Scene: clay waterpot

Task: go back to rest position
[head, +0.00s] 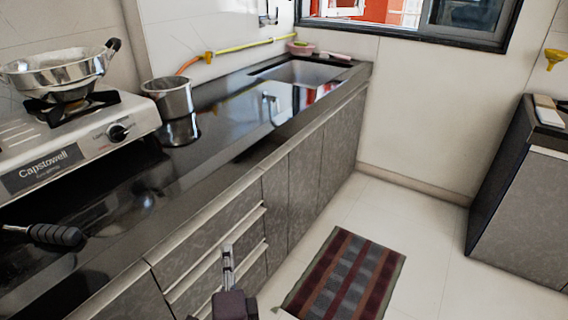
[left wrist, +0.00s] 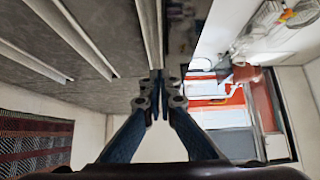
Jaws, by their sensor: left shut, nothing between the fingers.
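My left gripper (head: 227,252) shows at the bottom middle of the head view, in front of the grey drawer fronts and apart from the counter. Its fingers point up in the picture and are shut with nothing between them. In the left wrist view, the closed fingertips (left wrist: 158,100) meet at the middle, with drawer edges behind them. My right gripper is not in view. No clay waterpot shows in either view.
The black counter (head: 225,130) runs from the stove (head: 85,140) to the sink. A steel pot (head: 167,97) stands on it; a pan (head: 60,72) sits on the burner. A striped mat (head: 345,275) lies on the floor. Another cabinet (head: 520,195) stands right. Floor between is clear.

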